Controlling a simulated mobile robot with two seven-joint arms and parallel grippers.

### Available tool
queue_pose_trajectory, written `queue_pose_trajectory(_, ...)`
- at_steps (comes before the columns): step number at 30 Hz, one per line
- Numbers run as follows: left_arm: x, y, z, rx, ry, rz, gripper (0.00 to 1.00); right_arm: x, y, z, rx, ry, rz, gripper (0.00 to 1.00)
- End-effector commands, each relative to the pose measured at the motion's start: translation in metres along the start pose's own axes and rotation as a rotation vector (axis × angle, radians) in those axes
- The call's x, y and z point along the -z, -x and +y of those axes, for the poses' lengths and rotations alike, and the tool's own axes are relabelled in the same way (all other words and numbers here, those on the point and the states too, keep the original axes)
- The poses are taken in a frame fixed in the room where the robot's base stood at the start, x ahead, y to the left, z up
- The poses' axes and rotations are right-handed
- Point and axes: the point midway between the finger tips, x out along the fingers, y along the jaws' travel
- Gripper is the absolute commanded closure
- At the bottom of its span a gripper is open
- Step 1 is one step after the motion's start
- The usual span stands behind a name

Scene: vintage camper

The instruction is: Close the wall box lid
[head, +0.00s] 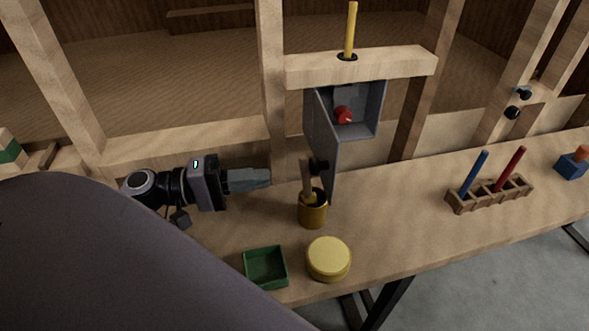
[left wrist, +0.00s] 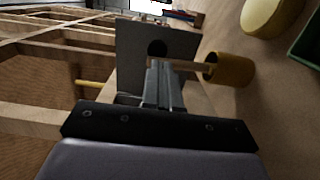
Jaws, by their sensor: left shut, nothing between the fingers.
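The grey wall box (head: 378,108) hangs under a wooden ledge, with a red object (head: 342,115) inside. Its grey lid (head: 322,140) is hinged at the box's left side and stands open, swung out toward me, with a dark round knob (head: 319,166). My left gripper (head: 268,177) is shut and empty, left of the lid and pointing right at it. In the left wrist view the lid (left wrist: 180,38) and its dark knob (left wrist: 157,48) lie just ahead of the shut fingers (left wrist: 162,65). Whether they touch is unclear. My right gripper is out of view.
A brown cup (head: 313,212) with a wooden stick stands just below the lid. A green tray (head: 265,268) and a round yellow container (head: 328,259) are nearer me. A rack (head: 490,195) with blue and red sticks stands right; the bench between is clear.

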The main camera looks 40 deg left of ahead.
Motion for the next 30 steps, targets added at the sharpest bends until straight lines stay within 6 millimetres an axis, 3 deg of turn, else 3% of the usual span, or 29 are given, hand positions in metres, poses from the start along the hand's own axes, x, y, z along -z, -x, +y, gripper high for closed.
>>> queue_pose_trajectory(9, 0.0, -0.047, 0.003, -0.001, -0.002, -0.001, 1.0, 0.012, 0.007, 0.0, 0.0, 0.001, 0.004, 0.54)
queue_pose_trajectory(15, 0.0, -0.065, 0.001, 0.0, -0.001, 0.0, 1.0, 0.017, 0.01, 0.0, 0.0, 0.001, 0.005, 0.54)
queue_pose_trajectory(30, 0.0, -0.072, 0.0, 0.001, -0.001, 0.001, 1.0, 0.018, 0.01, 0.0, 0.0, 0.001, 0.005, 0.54)
